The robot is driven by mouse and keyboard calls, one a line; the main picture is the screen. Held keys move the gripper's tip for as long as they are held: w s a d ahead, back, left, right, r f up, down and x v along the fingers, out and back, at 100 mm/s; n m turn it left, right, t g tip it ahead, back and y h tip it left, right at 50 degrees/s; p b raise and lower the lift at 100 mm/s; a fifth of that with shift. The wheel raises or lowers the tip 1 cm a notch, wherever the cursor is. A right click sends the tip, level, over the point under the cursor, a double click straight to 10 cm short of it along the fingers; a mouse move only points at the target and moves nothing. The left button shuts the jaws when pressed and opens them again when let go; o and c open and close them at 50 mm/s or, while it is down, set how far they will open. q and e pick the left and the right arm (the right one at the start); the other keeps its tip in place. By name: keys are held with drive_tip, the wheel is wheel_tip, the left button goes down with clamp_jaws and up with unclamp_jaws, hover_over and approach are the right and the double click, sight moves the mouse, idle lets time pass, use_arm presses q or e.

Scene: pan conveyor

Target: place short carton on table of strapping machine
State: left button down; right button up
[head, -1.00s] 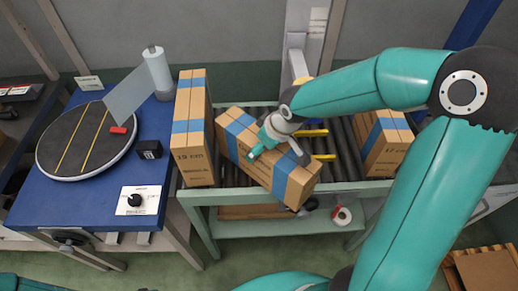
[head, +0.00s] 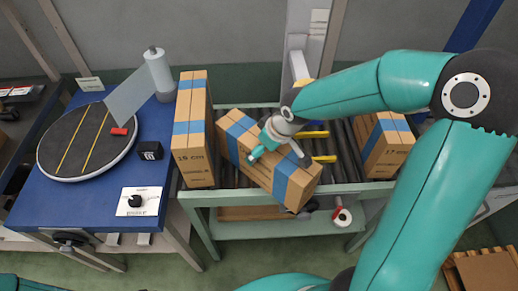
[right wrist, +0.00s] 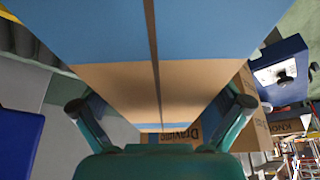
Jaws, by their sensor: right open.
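Three brown cartons with blue bands are on the roller conveyor. The left carton (head: 194,130) stands upright and is marked 19 cm. The right carton (head: 387,143) reads about 17 cm. The middle carton (head: 240,129) sits askew between them, its near corner past the conveyor's front rail. I cannot read its size, so I cannot tell which is the short one. My right gripper (head: 279,159) is open over the middle carton. In the right wrist view its fingers (right wrist: 161,104) are on either side of a carton with a blue band (right wrist: 185,85). My left gripper is out of view.
A blue table (head: 60,215) at left carries a round black turntable (head: 85,145), a film roll (head: 159,72), a small black box (head: 149,150) and a dial panel (head: 138,201).

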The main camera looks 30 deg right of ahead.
drive_tip(key=v, duration=1)
drive_tip(key=shift+s+r+p, duration=0.15)
drive_tip(key=shift+r+p, duration=0.1)
drive_tip(key=shift+p, duration=0.15)
drive_tip(key=a+b+v, duration=0.1)
drive_tip(key=b+v, duration=0.1)
drive_tip(key=v, duration=0.5)
drive_tip(key=x, duration=0.7)
drive_tip(key=d+x, duration=0.1)
drive_tip(key=x, duration=0.2)
drive_tip(key=shift+f, duration=0.15)
drive_tip(key=x, duration=0.5)
drive_tip(key=shift+w+f, duration=0.3)
drive_tip(key=shift+w, duration=0.05)
drive_tip(key=shift+c, duration=0.2)
drive_tip(key=shift+w+r, duration=0.1)
drive_tip(key=c, duration=1.6)
